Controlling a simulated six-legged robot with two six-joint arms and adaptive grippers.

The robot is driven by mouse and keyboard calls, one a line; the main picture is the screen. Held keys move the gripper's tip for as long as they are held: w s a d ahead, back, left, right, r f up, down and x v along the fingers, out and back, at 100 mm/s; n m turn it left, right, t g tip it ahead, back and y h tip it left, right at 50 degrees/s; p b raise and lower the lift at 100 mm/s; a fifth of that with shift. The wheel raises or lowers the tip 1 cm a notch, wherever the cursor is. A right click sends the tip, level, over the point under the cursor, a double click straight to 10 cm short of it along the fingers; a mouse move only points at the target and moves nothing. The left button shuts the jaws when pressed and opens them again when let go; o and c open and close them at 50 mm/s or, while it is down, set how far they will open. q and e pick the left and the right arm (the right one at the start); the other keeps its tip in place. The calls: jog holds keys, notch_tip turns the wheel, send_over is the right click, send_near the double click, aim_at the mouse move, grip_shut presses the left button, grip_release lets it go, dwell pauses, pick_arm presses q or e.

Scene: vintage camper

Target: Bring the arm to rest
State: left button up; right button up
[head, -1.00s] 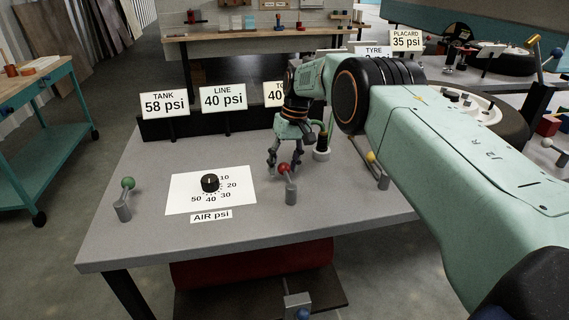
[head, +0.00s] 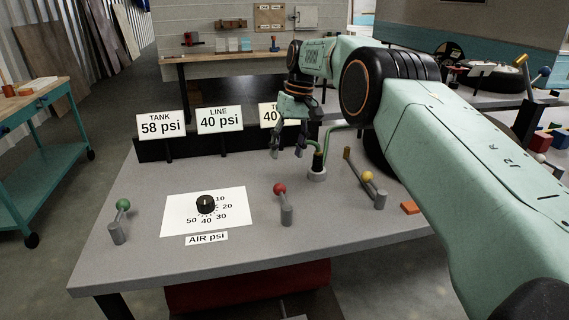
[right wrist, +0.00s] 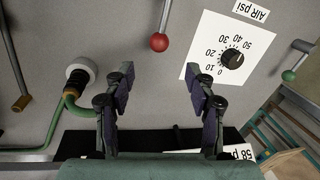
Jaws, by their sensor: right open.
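My right arm reaches in from the right of the head view over the grey bench (head: 150,265). Its gripper (head: 288,148) is open and empty, above the back of the bench, behind the red-knobbed lever (head: 280,189). In the right wrist view the two dark fingers (right wrist: 158,88) stand wide apart with only bench top between them. The red knob (right wrist: 159,42) shows beyond the fingertips, apart from them. The black dial (head: 205,203) sits on a white card marked AIR psi. My left gripper is not in view.
Signs read TANK 58 psi (head: 161,124) and LINE 40 psi (head: 220,119); a third is partly hidden by my arm. A green-knobbed lever (head: 120,220), a yellow-knobbed lever (head: 373,185) and a hose socket (head: 317,172) stand on the bench. The front of the bench is clear.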

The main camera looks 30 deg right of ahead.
jog(key=shift+d+r, duration=0.1)
jog(key=shift+r, duration=0.45)
